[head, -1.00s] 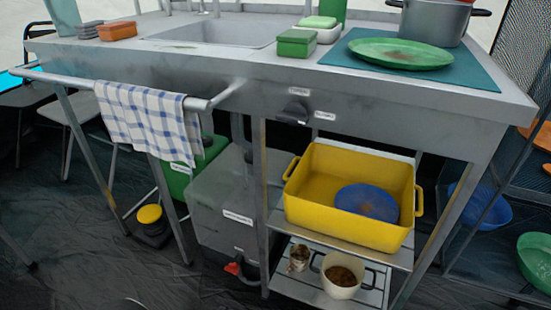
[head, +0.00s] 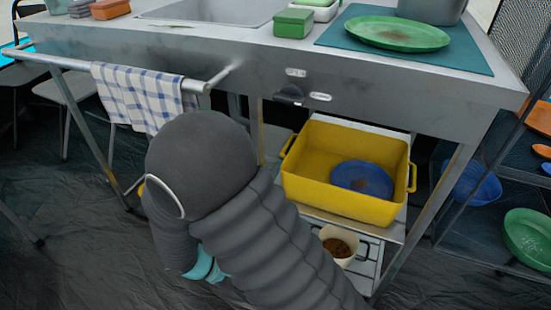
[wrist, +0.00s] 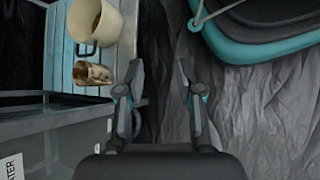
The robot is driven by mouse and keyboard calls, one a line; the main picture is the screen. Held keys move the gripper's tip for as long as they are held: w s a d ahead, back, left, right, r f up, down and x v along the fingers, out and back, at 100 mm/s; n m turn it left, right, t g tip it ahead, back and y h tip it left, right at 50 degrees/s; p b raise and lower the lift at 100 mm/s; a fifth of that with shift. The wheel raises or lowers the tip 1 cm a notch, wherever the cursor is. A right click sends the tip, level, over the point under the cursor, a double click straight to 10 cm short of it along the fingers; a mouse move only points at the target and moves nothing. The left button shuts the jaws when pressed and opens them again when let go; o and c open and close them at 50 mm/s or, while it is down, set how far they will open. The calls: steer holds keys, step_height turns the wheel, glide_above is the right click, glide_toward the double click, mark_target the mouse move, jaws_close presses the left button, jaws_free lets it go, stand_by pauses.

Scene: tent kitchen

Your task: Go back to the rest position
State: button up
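My gripper (wrist: 160,92) is open in the wrist view, with a clear gap between its two fingers and nothing held. It hangs over the dark, wrinkled ground sheet (wrist: 265,120), to the right of the low slatted shelf (wrist: 58,60). In the head view my grey, ribbed arm reaches up from the bottom and bends down in front of the counter's lower frame. The fingers are hidden or cannot be made out there.
A grey lidded box (wrist: 60,130), a cream pot (wrist: 100,25) and a tin can (wrist: 90,74) are left of my gripper. A yellow tub (head: 345,199) holds a blue plate (head: 362,180) under the metal counter (head: 400,80). A checked towel (head: 140,95) hangs from the rail.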

steer(key=d+r+m+t+y+p, duration=0.1)
steer(key=d+r+m+y+p, duration=0.1)
steer(key=d+r, duration=0.5)
steer(key=s+d+r+m+t+y+p, duration=0.1)
steer(key=d+r+m, duration=0.5)
steer(key=r, duration=1.2)
steer(key=s+d+r+m+t+y+p, duration=0.1)
steer(key=d+r+m+t+y+p, duration=0.2)
steer(key=r, duration=0.9)
steer(key=d+m+y+p, duration=0.1)
steer(key=d+y, duration=0.2)
steer(key=d, duration=0.1)
steer(key=shift+s+d+r+m+p, duration=0.15)
steer(key=shift+d+r+m+p, duration=0.15)
steer(key=shift+r+m+p, duration=0.1)
